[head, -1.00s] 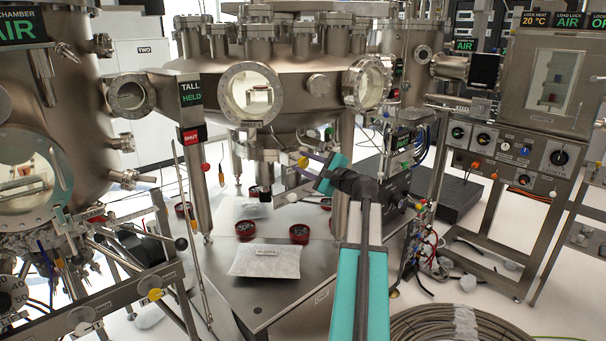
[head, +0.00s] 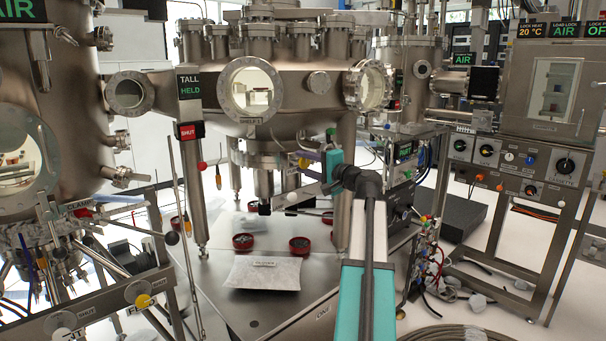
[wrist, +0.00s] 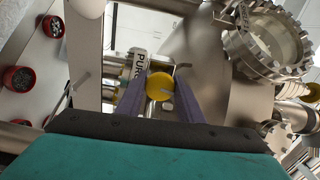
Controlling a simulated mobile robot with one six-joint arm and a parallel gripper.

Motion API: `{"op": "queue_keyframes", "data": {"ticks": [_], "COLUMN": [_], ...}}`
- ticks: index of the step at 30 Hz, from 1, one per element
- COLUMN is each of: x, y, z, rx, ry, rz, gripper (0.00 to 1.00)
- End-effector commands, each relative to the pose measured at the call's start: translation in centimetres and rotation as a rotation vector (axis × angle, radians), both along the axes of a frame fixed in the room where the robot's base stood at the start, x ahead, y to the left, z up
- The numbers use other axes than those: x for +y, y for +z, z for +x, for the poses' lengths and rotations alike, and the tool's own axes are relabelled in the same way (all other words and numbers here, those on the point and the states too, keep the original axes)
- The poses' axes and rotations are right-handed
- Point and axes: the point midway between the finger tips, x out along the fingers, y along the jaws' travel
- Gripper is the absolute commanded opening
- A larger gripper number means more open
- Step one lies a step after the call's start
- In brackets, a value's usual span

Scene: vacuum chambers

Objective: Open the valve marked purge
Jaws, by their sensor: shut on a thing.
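The purge valve shows in the wrist view as a round yellow knob (wrist: 160,87) beside a label (wrist: 139,67) of which "PUR" can be read. My gripper (wrist: 160,92) has its two purple fingers on either side of the knob and is shut on it. In the head view my gripper (head: 306,160) reaches the underside of the central chamber (head: 310,95). There the knob is small and partly hidden by the fingers.
A flanged window (wrist: 262,42) is close to the right of my gripper in the wrist view. The load lock frame (head: 480,215) stands at the right.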

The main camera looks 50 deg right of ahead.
Motion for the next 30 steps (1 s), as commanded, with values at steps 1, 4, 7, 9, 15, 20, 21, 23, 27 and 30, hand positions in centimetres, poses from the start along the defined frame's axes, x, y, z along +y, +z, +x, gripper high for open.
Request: {"op": "queue_keyframes", "data": {"ticks": [1,4,7,9,15,20,21,23,27,30], "x": [0.00,0.00,-0.01,-0.01,0.00,-0.01,-0.01,-0.02,-0.03,-0.03], "y": [-0.21,-0.12,-0.08,-0.04,0.11,0.16,0.17,0.17,0.16,0.13], "z": [0.13,0.11,0.10,0.09,0.06,0.05,0.05,0.05,0.04,0.03], "rx": [-0.001,0.003,0.007,0.008,0.010,0.010,0.010,0.010,0.010,0.011], "ry": [0.001,0.000,0.000,0.000,0.000,-0.001,-0.001,-0.001,-0.001,-0.001], "rz": [-0.028,-0.081,-0.120,-0.140,-0.170,-0.173,-0.173,-0.173,-0.172,-0.172], "gripper": [0.11,0.11,0.11,0.11,0.11,0.11,0.11,0.11,0.40,0.52]}}
